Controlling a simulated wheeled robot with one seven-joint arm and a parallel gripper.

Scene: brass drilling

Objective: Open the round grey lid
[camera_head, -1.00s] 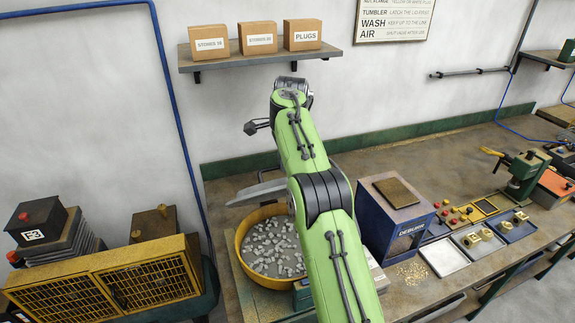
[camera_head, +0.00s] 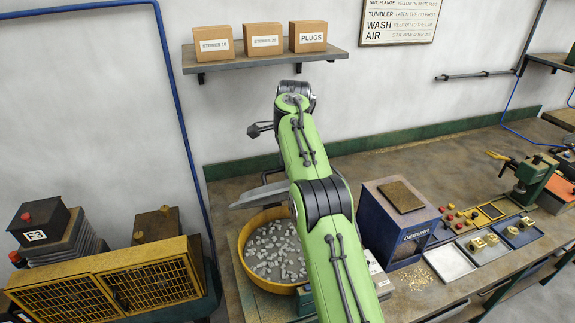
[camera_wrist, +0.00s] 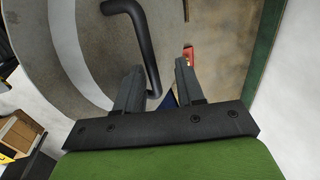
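The round grey lid (camera_head: 260,194) is raised and tilted up at the back of the yellow round tub (camera_head: 245,262), seen nearly edge-on. The tub is uncovered and holds many small grey pieces. In the wrist view the lid (camera_wrist: 65,55) is a large grey disc with a bent black bar handle (camera_wrist: 143,45). My gripper (camera_wrist: 158,82) has its two fingers apart. The handle's lower end lies by the inner side of the left finger; I cannot tell if they touch. In the head view my green arm hides part of the tub and of the lid's right end.
A blue deburr box (camera_head: 376,226) stands just right of my arm. Trays of small parts (camera_head: 450,262) and a green press (camera_head: 530,180) are further right. A yellow-grilled unit (camera_head: 150,285) is at left. A shelf with boxes (camera_head: 265,60) is on the wall above.

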